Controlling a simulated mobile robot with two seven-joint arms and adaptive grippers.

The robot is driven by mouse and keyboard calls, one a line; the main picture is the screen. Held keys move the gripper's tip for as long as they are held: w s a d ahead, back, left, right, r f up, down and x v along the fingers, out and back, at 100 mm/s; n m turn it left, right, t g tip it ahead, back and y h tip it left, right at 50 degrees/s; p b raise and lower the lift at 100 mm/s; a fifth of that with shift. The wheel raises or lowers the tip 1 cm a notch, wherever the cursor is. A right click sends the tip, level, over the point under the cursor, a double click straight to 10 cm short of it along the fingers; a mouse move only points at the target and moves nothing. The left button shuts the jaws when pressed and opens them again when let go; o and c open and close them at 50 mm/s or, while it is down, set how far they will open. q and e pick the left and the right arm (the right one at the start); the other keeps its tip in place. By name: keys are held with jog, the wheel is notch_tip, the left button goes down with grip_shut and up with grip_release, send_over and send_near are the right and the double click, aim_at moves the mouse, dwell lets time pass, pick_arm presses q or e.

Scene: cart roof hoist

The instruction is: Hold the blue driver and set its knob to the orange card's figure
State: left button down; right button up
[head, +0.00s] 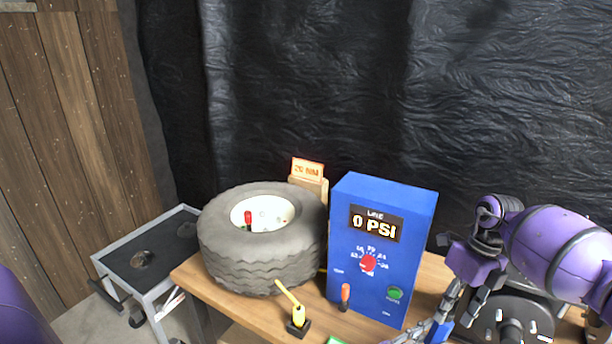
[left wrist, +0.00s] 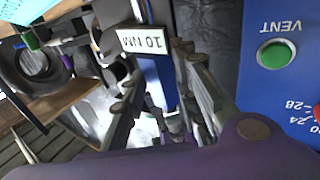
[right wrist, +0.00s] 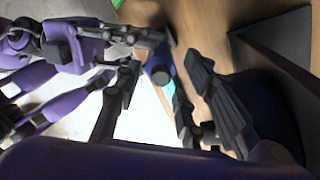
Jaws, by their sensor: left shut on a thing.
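The orange card (head: 308,168) reads 20 NM and stands on a wooden block behind the tyre. The blue driver (head: 440,333) is low in the head view, mostly hidden by the grippers. Its white label (left wrist: 143,40) reads 10 NM in the left wrist view. My left gripper (head: 420,332) is shut on the driver. My right gripper (head: 454,317) is open just above it, fingers pointing down. In the right wrist view the driver's round dark blue end (right wrist: 160,73) shows between the right fingertips (right wrist: 162,62), with no clear contact.
A tyre (head: 262,265) lies on the wooden table (head: 215,292). A blue box (head: 350,240) showing 0 PSI, with a red knob (head: 368,263) and green button (head: 394,293), stands right of it. A yellow-handled tool (head: 298,315) is in front. A grey cart (head: 150,285) stands left.

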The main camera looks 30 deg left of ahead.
dwell(0.4)
jog(key=shift+v, duration=1.45)
jog(key=n, duration=0.6)
jog(key=shift+n, duration=0.3)
jog(key=n, duration=0.7)
jog(key=shift+x, duration=1.55)
jog(key=shift+c, duration=0.3)
